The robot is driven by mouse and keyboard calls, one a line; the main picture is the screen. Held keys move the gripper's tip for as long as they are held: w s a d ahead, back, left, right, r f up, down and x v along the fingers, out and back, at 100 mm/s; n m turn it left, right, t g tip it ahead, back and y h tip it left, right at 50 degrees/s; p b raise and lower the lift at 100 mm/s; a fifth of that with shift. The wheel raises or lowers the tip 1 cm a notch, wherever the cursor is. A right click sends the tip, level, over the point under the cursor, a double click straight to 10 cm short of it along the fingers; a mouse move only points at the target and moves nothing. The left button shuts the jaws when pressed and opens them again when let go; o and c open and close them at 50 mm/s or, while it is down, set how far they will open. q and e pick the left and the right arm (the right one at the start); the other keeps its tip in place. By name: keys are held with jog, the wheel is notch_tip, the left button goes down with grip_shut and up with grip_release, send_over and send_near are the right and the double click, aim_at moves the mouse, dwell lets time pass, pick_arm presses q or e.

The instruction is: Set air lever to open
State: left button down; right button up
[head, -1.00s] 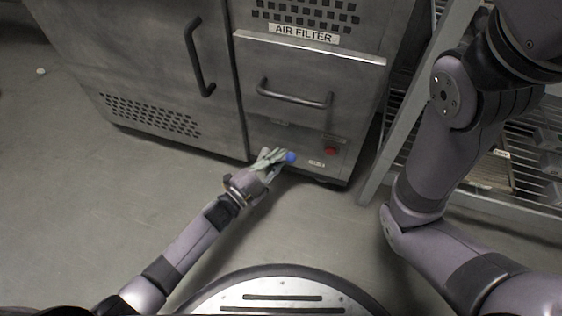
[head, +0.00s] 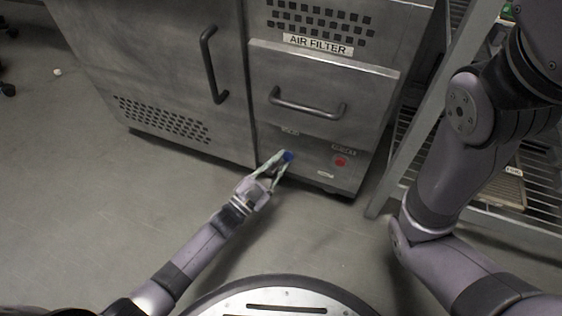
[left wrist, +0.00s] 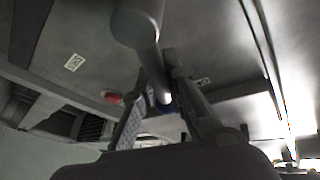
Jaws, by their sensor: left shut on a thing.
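The lever's pivot is mostly hidden. My right gripper is out of view; only its arm shows at the right.
A red button (head: 341,161) is on the panel right of the lever. The drawer handle (head: 307,106) juts out above, and a tall door handle (head: 212,65) is to the left. A wire shelf rack (head: 485,190) stands at the right. The floor before the cabinet is clear.

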pick_arm(q)
jog(key=shift+a, duration=0.1)
jog(key=c, duration=1.6)
grip_release()
jog(key=v, duration=1.2)
